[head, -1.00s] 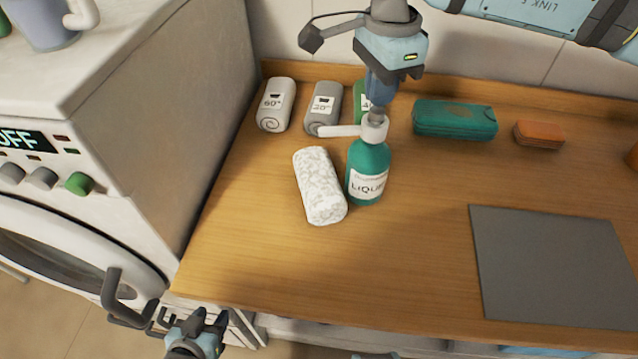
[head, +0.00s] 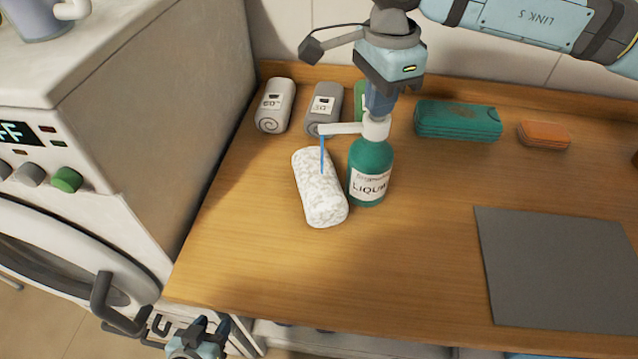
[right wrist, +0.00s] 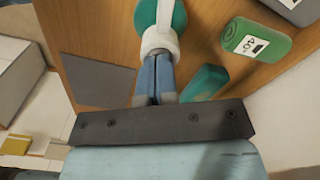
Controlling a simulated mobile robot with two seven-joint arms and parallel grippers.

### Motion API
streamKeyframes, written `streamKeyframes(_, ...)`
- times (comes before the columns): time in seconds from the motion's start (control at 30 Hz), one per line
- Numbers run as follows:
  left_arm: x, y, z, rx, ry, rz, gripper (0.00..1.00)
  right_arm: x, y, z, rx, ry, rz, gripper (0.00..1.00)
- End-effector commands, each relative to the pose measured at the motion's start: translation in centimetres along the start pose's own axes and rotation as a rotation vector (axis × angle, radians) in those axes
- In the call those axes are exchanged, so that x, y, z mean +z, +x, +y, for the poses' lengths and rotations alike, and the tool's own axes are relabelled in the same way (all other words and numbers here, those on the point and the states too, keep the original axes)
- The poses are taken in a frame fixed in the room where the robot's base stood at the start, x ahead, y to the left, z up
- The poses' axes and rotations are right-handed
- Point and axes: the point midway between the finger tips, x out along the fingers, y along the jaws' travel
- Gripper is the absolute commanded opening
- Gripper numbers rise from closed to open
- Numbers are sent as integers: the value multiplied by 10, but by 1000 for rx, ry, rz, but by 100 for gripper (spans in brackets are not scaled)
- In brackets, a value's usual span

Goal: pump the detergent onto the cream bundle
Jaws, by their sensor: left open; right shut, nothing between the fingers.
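The detergent bottle (head: 369,168) is teal with a label and a white pump head (head: 375,127). It stands upright on the wooden top, its nozzle pointing left. The cream bundle (head: 320,189), a speckled rolled cloth, lies just left of it under the nozzle tip. A thin blue stream (head: 322,155) runs from the nozzle down onto the bundle. My right gripper (head: 377,108) is shut and empty, its fingertips on top of the pump head; the right wrist view also shows the fingers (right wrist: 157,75) against the white pump (right wrist: 159,40). My left gripper (head: 212,329) is open and low, in front of the counter edge.
Behind stand a white roll (head: 275,106), a grey roll (head: 325,106) and a partly hidden green roll (head: 360,93). A teal folded cloth (head: 458,121) and an orange block (head: 543,135) lie right. A grey mat (head: 560,265) lies front right. A white washer (head: 110,140) stands left.

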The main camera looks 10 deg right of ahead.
Motion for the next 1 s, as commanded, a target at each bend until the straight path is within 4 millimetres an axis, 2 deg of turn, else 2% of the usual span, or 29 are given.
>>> streamKeyframes(0.17, 1, 0, -1, -1, 1, -3, 43, 0, -3, 0, 1, 0, 0, 0)
streamKeyframes(0.7, -1, -4, -7, -9, 11, -14, 43, 0, -34, 0, 1, 0, 0, 0)
streamKeyframes(1.0, -1, -4, -7, -9, 11, -14, 43, 0, -36, 0, 1, 0, 0, 0)
